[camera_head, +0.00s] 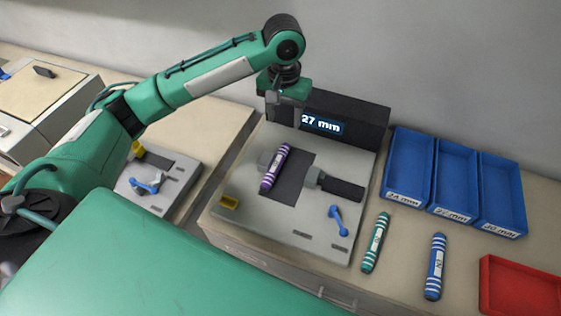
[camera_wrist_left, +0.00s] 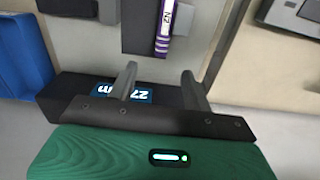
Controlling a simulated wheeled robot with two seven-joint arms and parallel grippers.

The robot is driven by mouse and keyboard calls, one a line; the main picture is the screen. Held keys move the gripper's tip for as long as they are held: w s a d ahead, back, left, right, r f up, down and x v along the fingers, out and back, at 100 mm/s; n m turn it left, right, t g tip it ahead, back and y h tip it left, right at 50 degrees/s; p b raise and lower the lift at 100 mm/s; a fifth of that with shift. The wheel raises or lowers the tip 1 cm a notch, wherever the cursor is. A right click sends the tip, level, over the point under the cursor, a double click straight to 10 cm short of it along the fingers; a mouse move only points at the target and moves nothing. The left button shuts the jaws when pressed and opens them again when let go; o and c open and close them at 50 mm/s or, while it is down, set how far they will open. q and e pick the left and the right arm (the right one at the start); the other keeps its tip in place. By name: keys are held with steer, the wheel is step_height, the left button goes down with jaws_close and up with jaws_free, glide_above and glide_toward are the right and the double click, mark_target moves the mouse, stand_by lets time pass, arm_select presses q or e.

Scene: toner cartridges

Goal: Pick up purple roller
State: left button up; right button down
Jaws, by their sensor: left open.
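The purple roller (camera_head: 275,168), with white stripes and a white label, lies on the grey measuring station (camera_head: 240,185), over its dark plate and beside a grey jaw-like block. My left gripper (camera_head: 286,118) hangs above the back of the station, in front of the display, behind and above the roller. In the left wrist view the gripper (camera_wrist_left: 160,73) is open with nothing between its fingers. The purple roller (camera_wrist_left: 165,28) shows there beyond the fingertips, cut off by the top edge. My right gripper is in neither view.
The black display block (camera_head: 365,120) reads 27 mm. A green roller (camera_head: 375,243) and a blue roller (camera_head: 435,267) lie on the table at right. Labelled blue bins (camera_head: 409,165) stand behind them, and a red bin (camera_head: 520,288) at lower right. A blue-handled lever (camera_head: 338,220) sticks up.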

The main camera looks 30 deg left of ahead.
arm_select(q)
steer(key=p, duration=0.1)
glide_above(283, 150)
steer(key=f, duration=0.7)
steer(key=shift+w+a+f, duration=0.15)
steer(key=shift+a+f, duration=0.1)
steer(key=shift+f, duration=0.05)
steer(key=shift+d+f+p, duration=0.1)
steer(key=shift+f+p, duration=0.4)
step_height(283, 150, down, 4)
steer(key=shift+r+p, duration=0.15)
steer(key=shift+p, duration=0.45)
steer(key=shift+f, duration=0.4)
steer(key=shift+c, duration=0.2)
jaws_close()
